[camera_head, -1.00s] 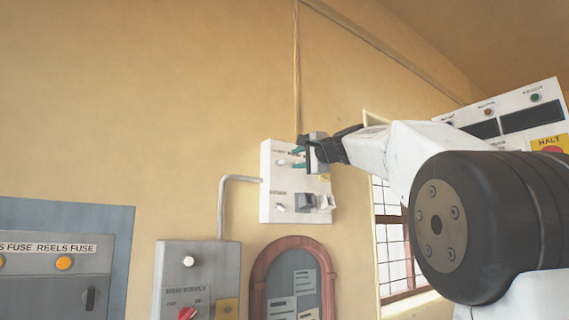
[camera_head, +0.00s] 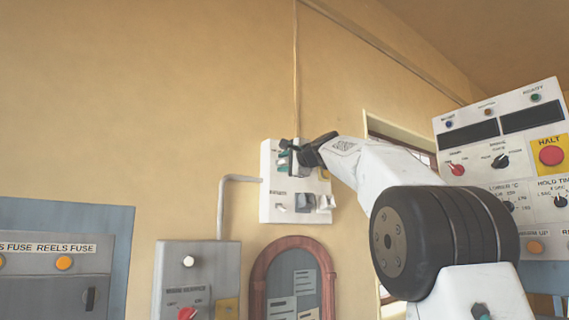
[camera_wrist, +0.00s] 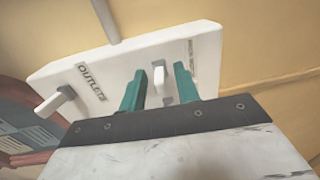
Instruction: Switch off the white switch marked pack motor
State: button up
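A white switch box (camera_head: 267,212) is mounted on the wall, and it fills the upper part of the wrist view (camera_wrist: 130,58). My gripper (camera_head: 284,160) is at the upper part of the box. In the wrist view its two teal fingers (camera_wrist: 158,90) are apart, with a white toggle switch (camera_wrist: 158,74) in the gap between them. Nothing is clearly gripped. The small label beside this toggle is unreadable.
Grey and white knobs (camera_head: 306,203) stick out at the box's lower right. A grey conduit (camera_head: 222,205) runs down to a main supply box (camera_head: 190,272). A control panel (camera_head: 490,150) with a red HALT button stands right of my arm.

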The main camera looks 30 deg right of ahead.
grip_shut()
jog(key=shift+f+t, duration=0.2)
jog(key=shift+t, duration=0.5)
grip_release()
jog(key=s+f, duration=0.1)
jog(key=s, duration=0.6)
jog(key=shift+s+f, duration=0.3)
jog(key=shift+s, duration=0.05)
jog(key=shift+d, duration=0.1)
